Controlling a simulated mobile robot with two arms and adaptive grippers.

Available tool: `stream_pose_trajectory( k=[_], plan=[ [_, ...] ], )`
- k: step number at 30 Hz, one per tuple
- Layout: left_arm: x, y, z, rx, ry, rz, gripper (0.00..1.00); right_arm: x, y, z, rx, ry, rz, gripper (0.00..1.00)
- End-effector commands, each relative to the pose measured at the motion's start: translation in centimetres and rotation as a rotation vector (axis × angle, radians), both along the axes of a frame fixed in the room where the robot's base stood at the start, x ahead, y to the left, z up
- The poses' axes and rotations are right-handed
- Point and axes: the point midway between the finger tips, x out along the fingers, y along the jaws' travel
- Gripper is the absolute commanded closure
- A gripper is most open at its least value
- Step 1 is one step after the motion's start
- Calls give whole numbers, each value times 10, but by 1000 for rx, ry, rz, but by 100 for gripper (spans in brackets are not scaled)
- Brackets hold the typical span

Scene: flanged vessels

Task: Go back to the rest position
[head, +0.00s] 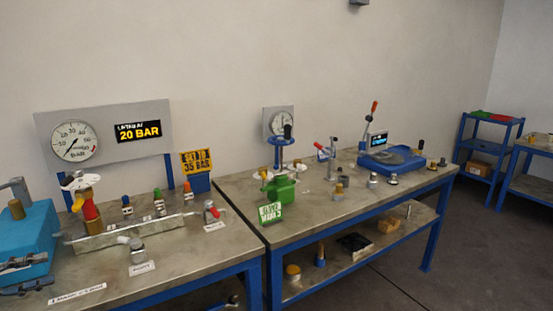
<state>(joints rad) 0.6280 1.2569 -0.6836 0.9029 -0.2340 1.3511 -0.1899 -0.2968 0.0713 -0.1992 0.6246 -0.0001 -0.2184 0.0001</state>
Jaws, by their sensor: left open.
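My left gripper (46,276) shows only in part at the lower left edge of the head view. Its two dark grey fingers point right and stand apart, with nothing seen between them. They appear in front of a teal box (30,232) on the left bench (195,262); I cannot tell whether they touch it. My right gripper is not in view.
A long grey block (130,236) with small valves lies on the left bench below a gauge panel (105,130). The right bench (330,215) holds a green vise (281,190) and a blue device (392,160). A blue shelf (487,145) stands far right. Floor (470,260) is clear at right.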

Motion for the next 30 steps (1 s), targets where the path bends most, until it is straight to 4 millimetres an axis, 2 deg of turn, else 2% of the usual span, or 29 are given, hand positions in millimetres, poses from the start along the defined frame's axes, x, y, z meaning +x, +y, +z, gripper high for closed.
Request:
stream_pose_trajectory(
  k=[1, 5, 11, 17, 20, 23, 24, 26, 27, 30],
  plan=[
    [5, -4, -11, -18, 13, 16, 54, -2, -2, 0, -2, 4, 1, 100],
    [16, -7, -31, -55, 37, 64, 54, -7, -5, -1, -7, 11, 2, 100],
    [34, -15, -75, -127, 93, 157, 54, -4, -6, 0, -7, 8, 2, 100],
    [48, -26, -143, -226, 192, 302, 54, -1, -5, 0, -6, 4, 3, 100],
    [49, -33, -191, -287, 266, 401, 54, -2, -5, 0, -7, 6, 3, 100],
    [41, -44, -257, -359, 374, 528, 54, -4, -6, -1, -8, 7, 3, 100],
    [34, -48, -286, -388, 425, 589, 54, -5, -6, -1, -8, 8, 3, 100],
    [19, -56, -330, -428, 504, 679, 54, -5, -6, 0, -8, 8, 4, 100],
    [8, -62, -357, -451, 556, 736, 54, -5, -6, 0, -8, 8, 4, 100],
    [-29, -77, -423, -500, 690, 877, 54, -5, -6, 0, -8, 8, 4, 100]
  ],
)
